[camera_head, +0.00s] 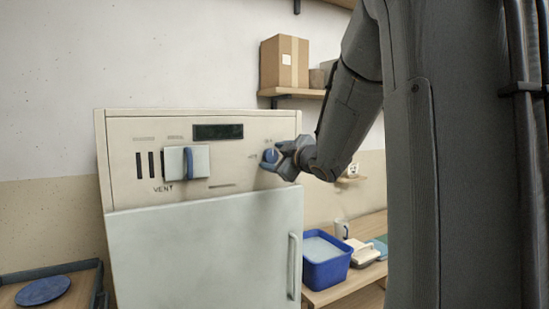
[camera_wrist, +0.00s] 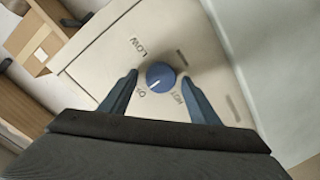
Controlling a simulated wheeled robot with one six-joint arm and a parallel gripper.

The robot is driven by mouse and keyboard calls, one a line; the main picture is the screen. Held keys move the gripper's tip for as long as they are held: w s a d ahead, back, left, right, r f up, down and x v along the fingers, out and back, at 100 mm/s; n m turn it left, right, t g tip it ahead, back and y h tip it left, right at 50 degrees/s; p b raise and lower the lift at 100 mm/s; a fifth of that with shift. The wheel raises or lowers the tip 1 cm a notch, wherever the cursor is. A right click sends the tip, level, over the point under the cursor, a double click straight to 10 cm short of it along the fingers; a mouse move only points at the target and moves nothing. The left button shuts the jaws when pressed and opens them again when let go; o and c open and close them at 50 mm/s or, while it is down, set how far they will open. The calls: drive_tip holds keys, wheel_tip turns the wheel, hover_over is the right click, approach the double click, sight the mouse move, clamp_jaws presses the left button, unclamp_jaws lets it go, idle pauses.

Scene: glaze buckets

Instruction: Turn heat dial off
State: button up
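The heat dial (camera_wrist: 161,73) is a round blue knob on the cream panel, between my two fingers in the wrist view. Its white mark points to the lower left, toward a label starting with "O" that is partly hidden by my left finger. "LOW" and "HOT" are printed around it. My gripper (camera_wrist: 160,77) is open, with one finger on each side of the dial and a small gap showing at each side. In the head view the dial (camera_head: 269,156) sits at the panel's right, partly covered by my gripper (camera_head: 276,158).
The kiln-like cabinet (camera_head: 205,245) has a closed door with a handle (camera_head: 294,265) at right. A vent slider (camera_head: 188,163) stands out from the panel's left. A blue bucket (camera_head: 326,272) stands on the bench at right. A cardboard box (camera_head: 284,62) sits on a shelf above.

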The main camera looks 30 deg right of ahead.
drive_tip(key=s, duration=0.7)
drive_tip(key=shift+s+r+b, duration=0.3)
drive_tip(key=shift+s+b, duration=0.1)
drive_tip(key=shift+d, duration=0.15)
drive_tip(key=s+a+f+m+g+h, duration=0.1)
drive_tip(key=s+a+f+m+g, duration=0.15)
drive_tip(key=f, duration=0.55)
drive_tip(key=s+a+f+m+g+h, duration=0.1)
drive_tip(key=s+a+f+m+g, duration=0.15)
drive_tip(key=f, duration=0.55)
drive_tip(key=s+a+f+m+g+h, duration=0.1)
drive_tip(key=a+f+m+g, duration=0.15)
drive_tip(key=f, duration=0.55)
drive_tip(key=s+a+f+m+g+y, duration=0.1)
drive_tip(key=s+a+f+g, duration=0.3)
drive_tip(key=s, duration=0.5)
drive_tip(key=s+a+f+m+g+y, duration=0.1)
drive_tip(key=s+a+f+g, duration=0.4)
drive_tip(key=s+a+f, duration=0.3)
drive_tip(key=shift+s+a, duration=0.35)
drive_tip(key=shift+s, duration=0.65)
